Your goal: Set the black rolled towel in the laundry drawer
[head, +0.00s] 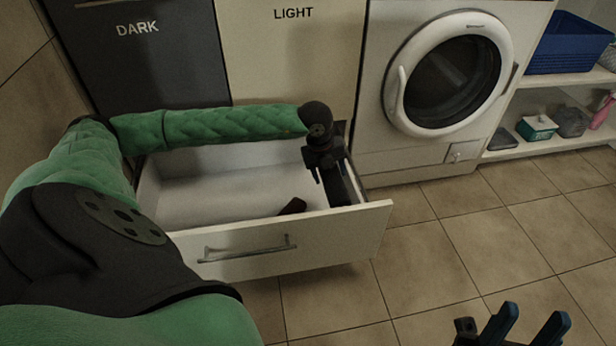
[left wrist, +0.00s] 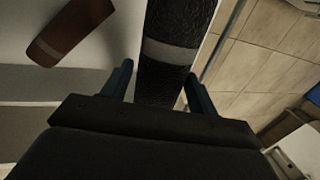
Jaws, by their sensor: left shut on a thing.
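The black rolled towel (head: 338,186) with a grey band is upright in the picture at the right end of the open white laundry drawer (head: 270,262). My left gripper (head: 326,168) reaches over the drawer and is shut on the towel. In the left wrist view the towel (left wrist: 172,65) lies between the two fingers of the left gripper (left wrist: 158,84). I cannot tell whether it touches the drawer floor. My right gripper (head: 526,326) is at the bottom right, its blue fingers apart and empty, away from the drawer.
A brown object (head: 292,206) lies in the drawer, also in the left wrist view (left wrist: 70,32). The washing machine (head: 447,80) stands to the right, with shelves (head: 575,78) beyond it. DARK (head: 140,55) and LIGHT (head: 295,60) fronts stand behind. Tiled floor (head: 470,240) is clear at right.

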